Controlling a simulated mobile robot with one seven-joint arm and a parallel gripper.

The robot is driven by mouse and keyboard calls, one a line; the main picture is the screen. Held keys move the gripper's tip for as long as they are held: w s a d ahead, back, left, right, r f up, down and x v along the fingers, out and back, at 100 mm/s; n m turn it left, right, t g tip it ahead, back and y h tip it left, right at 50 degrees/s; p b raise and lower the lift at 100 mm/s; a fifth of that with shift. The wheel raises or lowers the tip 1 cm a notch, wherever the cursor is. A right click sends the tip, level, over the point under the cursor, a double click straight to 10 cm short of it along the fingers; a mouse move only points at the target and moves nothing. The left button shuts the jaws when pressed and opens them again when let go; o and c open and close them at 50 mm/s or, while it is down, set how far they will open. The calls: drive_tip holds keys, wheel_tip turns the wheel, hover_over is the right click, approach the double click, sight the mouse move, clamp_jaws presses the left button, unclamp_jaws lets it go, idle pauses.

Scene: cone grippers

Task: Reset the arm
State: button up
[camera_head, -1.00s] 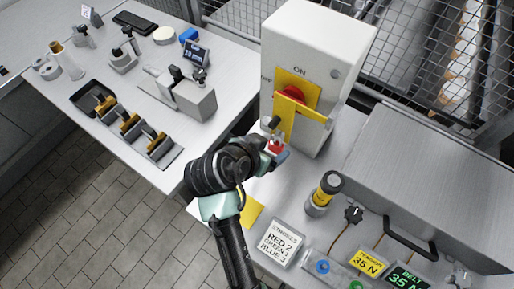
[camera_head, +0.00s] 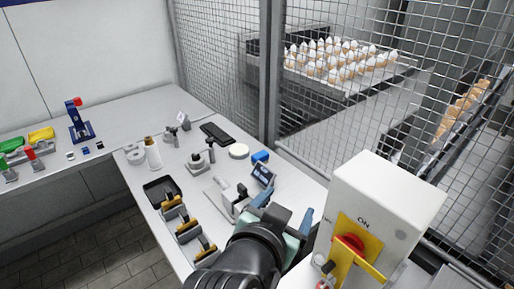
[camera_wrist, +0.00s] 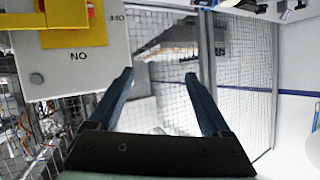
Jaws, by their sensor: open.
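My gripper (camera_head: 288,207) is in the lower middle of the head view, raised over the workbench (camera_head: 215,150) and left of the white switch box (camera_head: 392,200). In the wrist view its two blue fingers (camera_wrist: 158,95) stand wide apart with nothing between them. Beyond them are the mesh fence and a grey post. The switch box also shows upside down at the upper left of the wrist view (camera_wrist: 75,65). My arm hides part of the bench below the gripper.
The switch box has a red knob (camera_head: 349,246) on a yellow plate.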

wheel_tip(320, 180, up, 14)
drive_tip(key=w+a+n+t+y, duration=0.1)
drive_tip(key=w+a+n+t, duration=0.1)
drive_tip(key=t, duration=0.3)
drive_tip(key=s+a+r+n+t+y+p, duration=0.1)
drive_tip(key=s+r+t, duration=0.4)
drive_tip(key=r, duration=0.8)
drive_tip(key=s+a+r+n+t+y, duration=0.2)
drive_tip(key=s+r+n+t+y, duration=0.1)
drive_tip(key=r, duration=1)
drive_tip(key=s+n+t, duration=0.1)
drive_tip(key=s+t, duration=0.1)
drive_tip(key=s, duration=0.1)
drive_tip(key=shift+s+a+p, duration=0.25)
drive_tip(key=shift+s+p, duration=0.1)
drive_tip(key=shift+f, duration=0.15)
